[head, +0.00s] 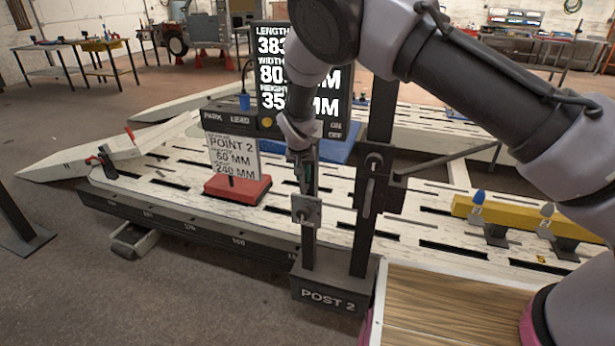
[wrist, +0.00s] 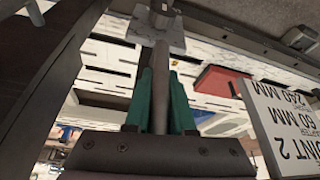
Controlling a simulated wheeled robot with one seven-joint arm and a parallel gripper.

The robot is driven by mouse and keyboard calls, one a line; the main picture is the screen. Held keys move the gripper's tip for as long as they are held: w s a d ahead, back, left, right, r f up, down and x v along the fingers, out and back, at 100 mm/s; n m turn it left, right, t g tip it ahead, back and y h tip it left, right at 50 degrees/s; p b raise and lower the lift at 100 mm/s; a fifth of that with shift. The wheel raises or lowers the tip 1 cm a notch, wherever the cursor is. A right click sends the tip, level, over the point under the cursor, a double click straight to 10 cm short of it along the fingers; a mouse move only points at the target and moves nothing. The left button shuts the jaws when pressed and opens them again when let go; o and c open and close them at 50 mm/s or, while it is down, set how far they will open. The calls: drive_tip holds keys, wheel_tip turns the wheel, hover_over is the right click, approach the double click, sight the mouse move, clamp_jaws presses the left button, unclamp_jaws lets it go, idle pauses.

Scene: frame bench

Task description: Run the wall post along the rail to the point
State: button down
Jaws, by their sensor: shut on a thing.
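The wall post, marked POST 2 on its dark base (head: 328,299), stands upright at the front edge of the frame bench. It has dark uprights and a pale square plate (head: 306,210). The dark rail (head: 190,232) with scale marks runs along the bench's front side, left of the post. My gripper (head: 304,178) is at the post, just above the plate. In the wrist view its green fingers (wrist: 160,85) are shut on a grey bar (wrist: 160,70) that runs to the plate (wrist: 157,30). The sign POINT 2, 60 MM, 240 MM (head: 233,157) stands on a red block (head: 237,189), left of the post.
A display (head: 300,75) with length, width and height readings stands behind the post. A red-handled clamp (head: 105,162) is at the bench's left end. A yellow beam (head: 520,225) lies on the right. A wood-floored box (head: 455,280) is right of the post base.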

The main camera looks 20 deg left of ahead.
idle(0.3)
drive_tip(key=c, duration=0.8)
unclamp_jaws()
drive_tip(key=shift+o, duration=0.2)
drive_tip(key=v, duration=1)
drive_tip(key=shift+r, duration=0.4)
drive_tip(key=shift+s, duration=0.1)
